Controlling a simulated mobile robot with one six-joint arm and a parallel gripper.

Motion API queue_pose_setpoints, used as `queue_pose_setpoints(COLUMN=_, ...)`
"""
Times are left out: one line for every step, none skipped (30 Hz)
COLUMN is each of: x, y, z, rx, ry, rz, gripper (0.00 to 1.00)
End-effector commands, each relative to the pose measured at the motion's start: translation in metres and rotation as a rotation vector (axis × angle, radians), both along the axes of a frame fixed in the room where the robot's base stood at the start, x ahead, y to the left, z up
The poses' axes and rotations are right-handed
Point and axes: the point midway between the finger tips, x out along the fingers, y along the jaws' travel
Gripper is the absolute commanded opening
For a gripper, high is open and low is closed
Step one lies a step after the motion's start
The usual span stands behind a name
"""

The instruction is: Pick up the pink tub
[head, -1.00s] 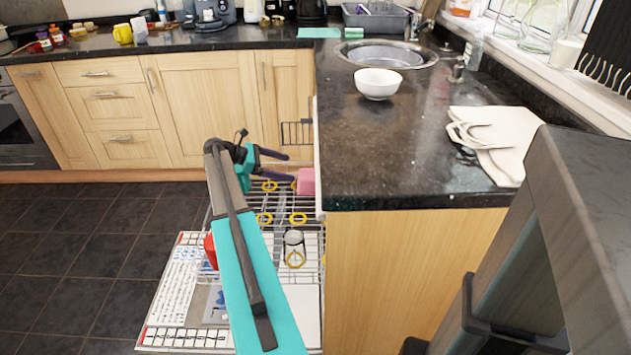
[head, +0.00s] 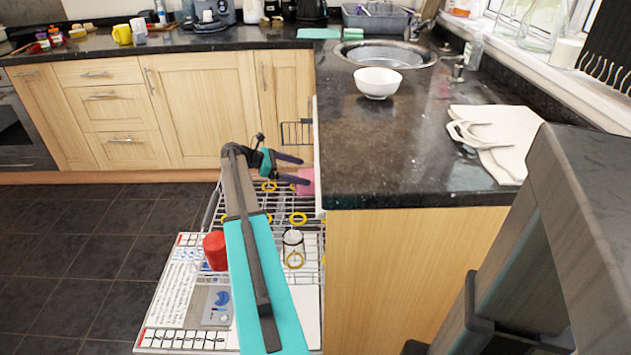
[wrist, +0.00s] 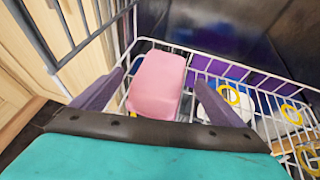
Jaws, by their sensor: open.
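The pink tub (wrist: 157,84) sits in the white wire dishwasher rack, near its corner, in the wrist view. In the head view the pink tub (head: 306,182) shows partly, at the rack's far right beside the counter's end. My gripper (wrist: 148,95) is open, with one purple finger on each side of the tub. The tub's near end lies between the fingers, and I cannot tell whether either finger touches it. In the head view my gripper (head: 305,170) reaches to the tub from the left. The tub's underside is hidden.
The pulled-out dishwasher rack (head: 214,210) holds a red cup (head: 214,251) and a clear glass (head: 293,243). The granite counter (head: 420,160) stands close on the right, with a white bowl (head: 377,82) on it. The tiled floor (head: 90,225) at left is clear.

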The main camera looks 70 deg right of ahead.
Motion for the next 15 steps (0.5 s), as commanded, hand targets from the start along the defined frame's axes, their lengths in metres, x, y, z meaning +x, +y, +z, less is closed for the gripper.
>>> queue_pose_setpoints(x=-0.006, y=-0.002, z=-0.004, rx=0.001, ry=0.000, rz=-0.002, gripper=0.93)
queue_pose_setpoints(x=-0.010, y=-0.004, z=-0.006, rx=0.001, ry=0.000, rz=-0.002, gripper=0.93)
queue_pose_setpoints(x=-0.014, y=-0.006, z=-0.008, rx=0.000, ry=0.000, rz=-0.001, gripper=0.93)
queue_pose_setpoints(x=-0.017, y=-0.008, z=-0.009, rx=0.000, ry=0.000, rz=-0.001, gripper=0.93)
queue_pose_setpoints(x=-0.019, y=-0.010, z=-0.010, rx=0.000, ry=0.000, rz=-0.001, gripper=0.93)
queue_pose_setpoints(x=-0.022, y=-0.012, z=-0.012, rx=0.000, ry=0.000, rz=-0.001, gripper=0.93)
queue_pose_setpoints(x=-0.024, y=-0.013, z=-0.013, rx=0.000, ry=0.000, rz=-0.001, gripper=0.93)
queue_pose_setpoints(x=-0.026, y=-0.014, z=-0.014, rx=0.000, ry=0.001, rz=-0.001, gripper=0.93)
queue_pose_setpoints(x=-0.028, y=-0.016, z=-0.015, rx=0.000, ry=0.000, rz=-0.001, gripper=0.93)
queue_pose_setpoints(x=-0.030, y=-0.017, z=-0.016, rx=0.000, ry=0.000, rz=-0.001, gripper=0.93)
queue_pose_setpoints(x=-0.030, y=-0.017, z=-0.016, rx=0.000, ry=0.000, rz=0.000, gripper=0.93)
queue_pose_setpoints(x=-0.031, y=-0.018, z=-0.016, rx=0.000, ry=0.000, rz=0.000, gripper=0.93)
queue_pose_setpoints(x=-0.031, y=-0.018, z=-0.016, rx=0.000, ry=0.000, rz=0.000, gripper=0.93)
queue_pose_setpoints(x=-0.031, y=-0.018, z=-0.016, rx=0.000, ry=0.000, rz=0.001, gripper=0.93)
queue_pose_setpoints(x=-0.031, y=-0.018, z=-0.016, rx=0.000, ry=0.000, rz=0.001, gripper=0.93)
